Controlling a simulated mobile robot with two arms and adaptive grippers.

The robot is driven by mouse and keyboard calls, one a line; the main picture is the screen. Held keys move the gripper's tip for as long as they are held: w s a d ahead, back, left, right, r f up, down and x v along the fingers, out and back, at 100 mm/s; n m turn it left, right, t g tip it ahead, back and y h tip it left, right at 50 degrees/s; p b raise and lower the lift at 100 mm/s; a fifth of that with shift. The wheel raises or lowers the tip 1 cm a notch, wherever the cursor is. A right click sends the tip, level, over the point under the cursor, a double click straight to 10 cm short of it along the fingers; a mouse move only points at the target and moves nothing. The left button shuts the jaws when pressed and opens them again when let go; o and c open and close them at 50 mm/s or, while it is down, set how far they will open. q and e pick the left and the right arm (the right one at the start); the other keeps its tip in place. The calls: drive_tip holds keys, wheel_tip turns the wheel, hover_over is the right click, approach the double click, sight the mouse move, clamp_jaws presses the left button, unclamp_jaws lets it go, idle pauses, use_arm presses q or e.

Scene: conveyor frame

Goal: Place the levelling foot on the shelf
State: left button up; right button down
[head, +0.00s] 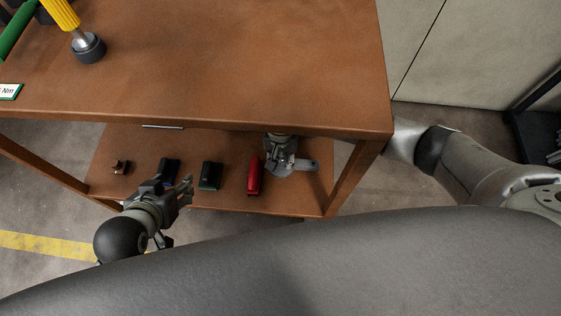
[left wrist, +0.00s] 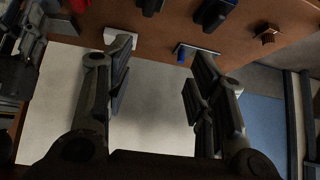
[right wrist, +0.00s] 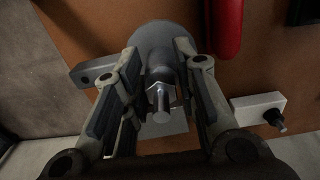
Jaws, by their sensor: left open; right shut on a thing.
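The levelling foot (right wrist: 161,98) shows in the right wrist view as a grey round base with a threaded stem and nut. My right gripper (head: 282,160) is at the right part of the lower brown shelf (head: 225,198), below the table top. In the right wrist view its fingers (right wrist: 158,95) are shut on the foot, one on each side of the stem. Whether the base touches the shelf I cannot tell. My left gripper (head: 186,190) is open and empty at the shelf's front edge; its spread fingers show in the left wrist view (left wrist: 158,85).
A red piece (head: 254,177), a dark green piece (head: 210,176), a blue piece (head: 170,168) and a small brown block (head: 121,167) stand on the shelf. A grey tab with a hole (right wrist: 92,77) lies beside the foot. The table top (head: 240,65) overhangs the shelf.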

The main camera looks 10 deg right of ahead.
wheel_tip(320, 180, down, 4)
drive_tip(key=shift+r+b, duration=0.2)
drive_tip(key=shift+b, duration=0.6)
drive_tip(key=shift+f, duration=0.15)
use_arm(q)
drive_tip(key=w+d+r+t+h, duration=0.1)
drive_tip(key=w+d+r+t, duration=0.1)
drive_tip(key=w+r+t, duration=0.2)
drive_tip(key=shift+w+d+r+t, duration=0.3)
drive_tip(key=shift+w+r, duration=0.55)
drive_tip(key=shift+w, duration=0.25)
drive_tip(key=shift+a, duration=0.1)
drive_tip(key=shift+s+f, duration=0.1)
use_arm(e)
drive_tip(key=c, duration=1.1)
unclamp_jaws()
drive_tip(key=shift+f, duration=0.1)
drive_tip(key=shift+c, duration=0.2)
